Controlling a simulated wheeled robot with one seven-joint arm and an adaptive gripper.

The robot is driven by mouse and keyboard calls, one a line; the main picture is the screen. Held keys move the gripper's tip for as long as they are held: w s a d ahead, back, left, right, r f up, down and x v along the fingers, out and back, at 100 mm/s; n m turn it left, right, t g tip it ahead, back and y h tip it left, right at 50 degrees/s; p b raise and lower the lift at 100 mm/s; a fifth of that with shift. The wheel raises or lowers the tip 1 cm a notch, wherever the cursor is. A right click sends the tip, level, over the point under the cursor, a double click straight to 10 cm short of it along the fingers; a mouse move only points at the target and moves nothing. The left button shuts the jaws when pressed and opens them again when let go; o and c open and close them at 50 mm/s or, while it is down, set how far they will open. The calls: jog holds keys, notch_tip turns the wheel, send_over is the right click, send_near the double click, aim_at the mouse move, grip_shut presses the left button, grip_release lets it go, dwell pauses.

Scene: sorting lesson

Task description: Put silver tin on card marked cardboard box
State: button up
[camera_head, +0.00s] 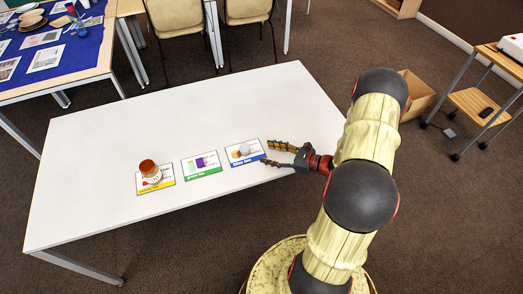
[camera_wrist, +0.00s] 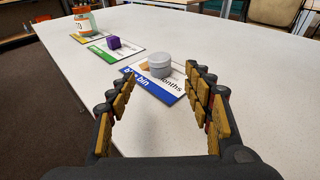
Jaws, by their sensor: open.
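The silver tin (camera_head: 245,149) stands upright on the blue-edged card (camera_head: 236,160), and it also shows in the wrist view (camera_wrist: 160,66). This card (camera_wrist: 151,85) reads "bin" on its blue strip in the wrist view; a tan patch shows left of the tin, partly hidden by it. My gripper (camera_head: 270,155) is open and empty at the right of this card. In the wrist view, the tin lies ahead, between the lines of my open fingers (camera_wrist: 160,73), and no finger appears to grip it.
A green card (camera_head: 202,172) with a purple block (camera_head: 200,162) and a yellow card (camera_head: 155,187) with an orange-lidded jar (camera_head: 149,172) lie to the left. The white table (camera_head: 100,140) is otherwise clear. An open brown carton (camera_head: 416,95) stands on the floor beyond my arm.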

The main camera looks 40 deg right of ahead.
jog(key=s+a+r+n+g+y, duration=0.1)
jog(key=s+a+r+n+g, duration=0.1)
jog(key=a+r+n+g, duration=0.5)
jog(key=s+a+r+n+g+y, duration=0.1)
jog(key=s+a+r+n+g, duration=0.2)
jog(key=a+r+n, duration=0.65)
jog(key=s+a+r+n+t+h, duration=0.1)
jog(key=s+a+r+n+h, duration=0.1)
jog(key=s+r+n+h, duration=0.2)
jog(key=s+a+r+n+t+h, duration=0.1)
jog(key=s+a+r+n+h, duration=0.2)
jog(key=s+r+n, duration=0.6)
notch_tip(320, 180, up, 3)
jog(key=h, duration=0.2)
jog(key=shift+a+f+h, duration=0.2)
jog(key=shift+a+h, duration=0.1)
